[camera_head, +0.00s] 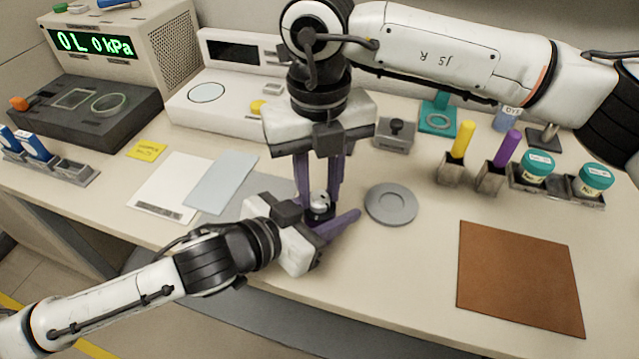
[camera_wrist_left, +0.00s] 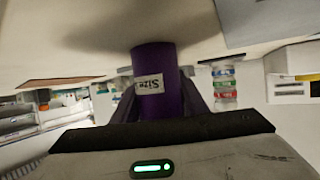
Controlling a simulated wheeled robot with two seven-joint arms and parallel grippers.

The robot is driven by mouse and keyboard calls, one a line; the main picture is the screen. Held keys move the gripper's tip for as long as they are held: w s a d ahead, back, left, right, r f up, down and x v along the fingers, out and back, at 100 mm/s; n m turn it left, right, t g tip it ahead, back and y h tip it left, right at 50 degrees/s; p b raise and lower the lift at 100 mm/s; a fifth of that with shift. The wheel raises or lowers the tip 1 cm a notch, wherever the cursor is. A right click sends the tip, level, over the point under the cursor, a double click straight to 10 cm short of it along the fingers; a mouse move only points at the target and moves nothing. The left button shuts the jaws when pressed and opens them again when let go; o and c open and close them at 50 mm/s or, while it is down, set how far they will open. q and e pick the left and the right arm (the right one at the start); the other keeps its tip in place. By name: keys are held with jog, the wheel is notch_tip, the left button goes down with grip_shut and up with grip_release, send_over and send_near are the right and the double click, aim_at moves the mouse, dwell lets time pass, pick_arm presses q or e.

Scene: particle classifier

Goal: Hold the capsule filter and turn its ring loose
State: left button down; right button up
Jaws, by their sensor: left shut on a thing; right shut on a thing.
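The capsule filter (camera_head: 319,200) is upright near the table's front edge, mostly hidden by my grippers; its pale top and a dark band show. In the left wrist view, a purple cylinder (camera_wrist_left: 160,62) with a white size label is between my left fingers, probably the capsule's body. My left gripper (camera_head: 329,220) is shut around it from the left, low down. My right gripper (camera_head: 318,188) points down from above, shut on its upper part. The ring cannot be clearly made out between the fingers. I cannot tell whether the capsule touches the table.
A grey round dish (camera_head: 391,204) lies just right of the grippers. A brown mat (camera_head: 520,277) lies farther right. Holders with yellow (camera_head: 463,139) and purple (camera_head: 507,148) sticks and teal-lidded jars (camera_head: 538,164) stand behind it. Paper sheets (camera_head: 178,186) lie left.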

jog(key=n, duration=0.4)
jog(key=shift+f+n, duration=0.15)
jog(key=shift+n, duration=0.15)
jog(key=n, duration=0.5)
jog(key=shift+s+n, duration=0.1)
jog(key=shift+n, duration=0.2)
pick_arm(q)
jog(key=shift+r, duration=0.1)
pick_arm(e)
jog(key=n, duration=0.4)
jog(key=shift+s+f, duration=0.1)
jog(key=n, duration=0.5)
pick_arm(q)
jog(key=shift+d, duration=0.1)
pick_arm(e)
jog(key=shift+n, duration=0.4)
jog(key=o, duration=1.1)
